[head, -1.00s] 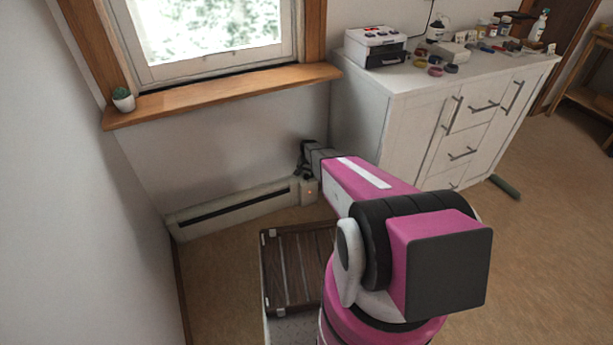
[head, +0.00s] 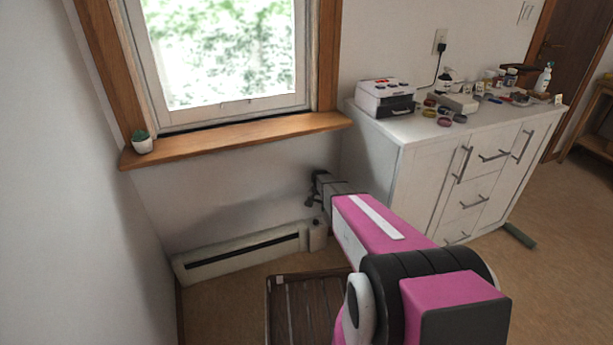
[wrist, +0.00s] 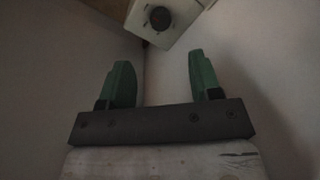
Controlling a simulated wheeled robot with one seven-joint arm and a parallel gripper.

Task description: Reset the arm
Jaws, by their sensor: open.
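My gripper (head: 312,190) is at the end of my pink and black arm, in front of the wall below the window and left of the white cabinet. In the wrist view my gripper (wrist: 160,82) shows two green fingers standing well apart, with nothing between them. Beyond the fingers are pale wall surfaces and the end of the heater with a dark round knob (wrist: 158,17). In the head view the fingers are small and dark, and my arm hides part of the cabinet's side.
A white cabinet (head: 420,185) stands at right, its top holding a printer (head: 385,97), bottles and small jars. A wooden sill (head: 240,139) bears a potted plant (head: 142,142). A baseboard heater (head: 245,253) runs along the wall.

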